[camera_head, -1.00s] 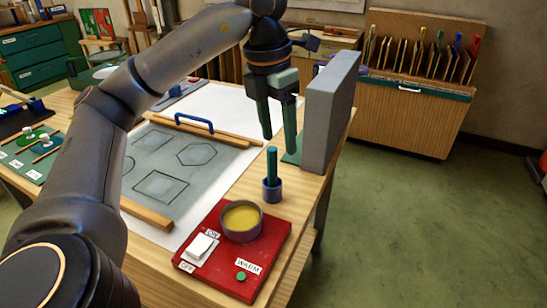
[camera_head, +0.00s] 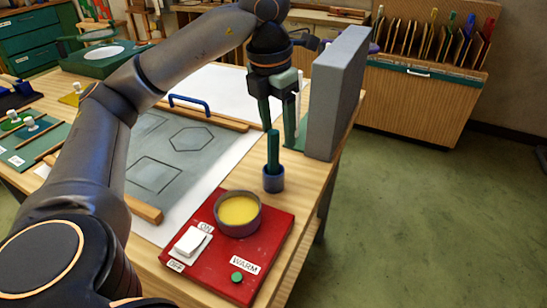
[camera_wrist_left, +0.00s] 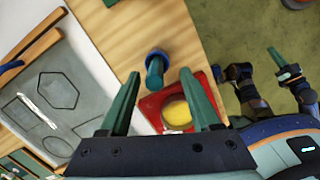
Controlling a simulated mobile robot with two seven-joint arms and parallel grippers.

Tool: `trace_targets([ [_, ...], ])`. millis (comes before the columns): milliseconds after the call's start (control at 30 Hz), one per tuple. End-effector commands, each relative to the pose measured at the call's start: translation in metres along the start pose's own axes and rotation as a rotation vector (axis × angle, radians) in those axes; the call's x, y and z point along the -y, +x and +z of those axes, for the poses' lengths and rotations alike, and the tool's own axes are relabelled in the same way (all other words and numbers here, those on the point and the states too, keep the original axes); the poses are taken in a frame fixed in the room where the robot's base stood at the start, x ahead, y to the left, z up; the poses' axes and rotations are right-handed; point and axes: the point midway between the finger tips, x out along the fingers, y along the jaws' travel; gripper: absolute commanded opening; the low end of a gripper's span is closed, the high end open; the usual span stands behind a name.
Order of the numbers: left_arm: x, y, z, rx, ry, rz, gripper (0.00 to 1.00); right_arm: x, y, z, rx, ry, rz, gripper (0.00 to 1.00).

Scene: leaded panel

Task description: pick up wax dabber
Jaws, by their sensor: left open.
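The wax dabber appears as a teal stick (camera_head: 273,150) standing upright in a small blue cup (camera_head: 273,181) on the wooden table. In the left wrist view, the teal stick (camera_wrist_left: 155,74) and blue cup rim (camera_wrist_left: 158,54) lie ahead between the fingers. My left gripper (camera_head: 278,132) is open and empty, pointing down, above and slightly behind the dabber in the head view. Its two teal fingers also show in the left wrist view (camera_wrist_left: 160,74), apart from the stick. Dark jointed parts with teal tips at the wrist view's right may be my right gripper (camera_wrist_left: 245,62); its opening is unclear.
A red warmer base (camera_head: 257,258) with a round pot of yellow wax (camera_head: 238,210) sits just in front of the cup. A tall grey block (camera_head: 337,92) stands behind and right. The grey leaded panel (camera_head: 160,170) lies left. The table's right edge is close.

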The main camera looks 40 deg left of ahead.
Motion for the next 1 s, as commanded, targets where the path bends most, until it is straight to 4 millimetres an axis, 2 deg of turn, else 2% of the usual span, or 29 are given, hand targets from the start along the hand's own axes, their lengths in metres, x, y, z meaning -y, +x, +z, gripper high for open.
trace_targets([
  [300,-0.007,0.044,-0.006,-0.003,-0.001,0.001,0.64,0.000,0.003,0.007,0.013,-0.004,-0.002,0.00],
  [600,-0.007,0.048,-0.006,-0.001,-0.001,0.000,0.64,0.000,0.003,0.006,0.012,-0.005,-0.003,0.00],
  [1000,-0.007,0.048,-0.006,-0.001,-0.001,0.000,0.19,0.000,0.003,0.004,0.007,-0.005,-0.003,0.00],
])
